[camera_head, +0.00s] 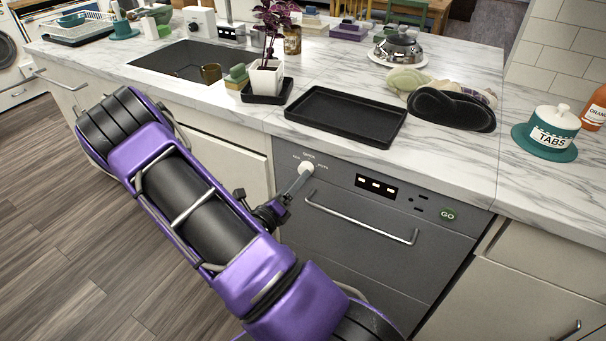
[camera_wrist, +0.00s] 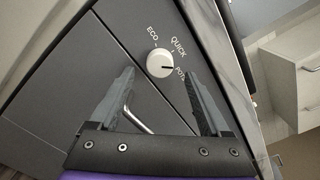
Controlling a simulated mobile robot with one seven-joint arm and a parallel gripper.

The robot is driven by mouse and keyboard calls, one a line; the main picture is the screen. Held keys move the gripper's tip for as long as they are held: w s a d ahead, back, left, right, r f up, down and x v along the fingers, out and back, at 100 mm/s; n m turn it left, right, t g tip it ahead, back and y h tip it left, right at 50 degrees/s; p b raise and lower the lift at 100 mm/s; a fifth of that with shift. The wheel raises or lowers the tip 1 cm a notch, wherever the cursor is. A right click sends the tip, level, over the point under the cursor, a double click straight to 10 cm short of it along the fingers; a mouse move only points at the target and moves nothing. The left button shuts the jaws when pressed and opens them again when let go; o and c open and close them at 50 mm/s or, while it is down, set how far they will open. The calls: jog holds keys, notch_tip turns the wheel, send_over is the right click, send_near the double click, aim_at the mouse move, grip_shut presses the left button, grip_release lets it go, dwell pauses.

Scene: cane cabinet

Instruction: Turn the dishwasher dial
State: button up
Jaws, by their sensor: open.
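The dishwasher dial (camera_head: 306,168) is a round white knob at the upper left of the grey dishwasher front (camera_head: 345,215). In the wrist view the dial (camera_wrist: 160,63) has ECO, QUICK and POTS printed around it, and its dark mark points toward POTS. My gripper (camera_wrist: 159,76) is open and empty, with its fingers on either side of the dial's line in the wrist view.
The marble counter overhangs above, holding a black tray (camera_head: 347,115) and a potted plant (camera_head: 266,78).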

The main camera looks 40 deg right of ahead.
jog(key=shift+x, duration=2.3)
jog(key=shift+c, duration=0.2)
jog(key=shift+a, duration=0.1)
grip_shut()
jog(key=shift+m, duration=2.9)
jog(key=shift+b, duration=0.3)
jog(key=shift+o, duration=0.2)
grip_release()
